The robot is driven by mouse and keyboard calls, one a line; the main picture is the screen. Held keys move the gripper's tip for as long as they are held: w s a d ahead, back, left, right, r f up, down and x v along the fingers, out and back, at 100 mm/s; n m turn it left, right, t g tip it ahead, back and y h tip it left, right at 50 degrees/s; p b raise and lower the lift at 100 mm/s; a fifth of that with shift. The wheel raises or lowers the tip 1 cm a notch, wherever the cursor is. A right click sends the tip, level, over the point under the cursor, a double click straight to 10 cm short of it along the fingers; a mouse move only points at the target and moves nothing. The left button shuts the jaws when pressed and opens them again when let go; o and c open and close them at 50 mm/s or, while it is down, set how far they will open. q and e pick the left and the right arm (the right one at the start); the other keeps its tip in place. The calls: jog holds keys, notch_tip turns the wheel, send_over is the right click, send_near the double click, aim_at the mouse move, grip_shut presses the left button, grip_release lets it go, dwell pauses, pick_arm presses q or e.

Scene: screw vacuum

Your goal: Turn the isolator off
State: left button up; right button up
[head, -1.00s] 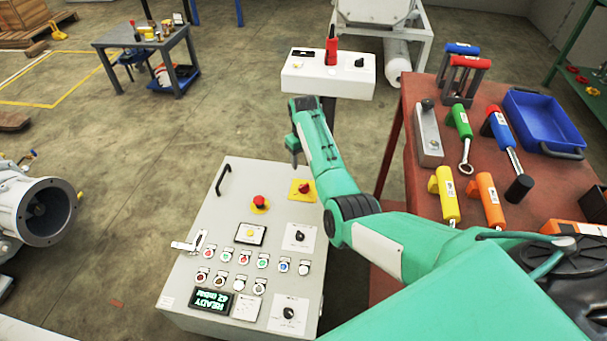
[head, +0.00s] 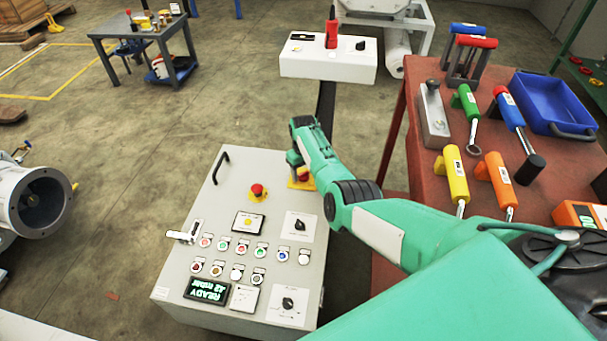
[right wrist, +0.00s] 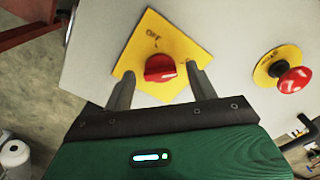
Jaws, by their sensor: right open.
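The isolator is a red rotary knob (head: 304,178) on a yellow plate at the upper right of the grey control panel (head: 226,190). In the right wrist view the isolator knob (right wrist: 160,68) sits near the plate's middle, with an OFF mark on the plate above it. My right gripper (right wrist: 161,76) is open, one finger on each side of the knob in the picture. I cannot tell whether the fingers touch it. In the head view my right gripper (head: 299,170) partly hides the plate. My left gripper is not in view.
A red emergency stop (head: 257,191) on a yellow disc stands left of the isolator; it also shows in the right wrist view (right wrist: 291,78). Below are several buttons, dials and a READY display (head: 208,290). A red table (head: 425,175) with tools stands to the right.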

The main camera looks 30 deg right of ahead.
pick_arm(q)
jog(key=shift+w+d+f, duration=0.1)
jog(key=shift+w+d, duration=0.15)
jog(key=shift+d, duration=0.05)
pick_arm(e)
jog(key=shift+f, duration=0.3)
jog(key=c, duration=1)
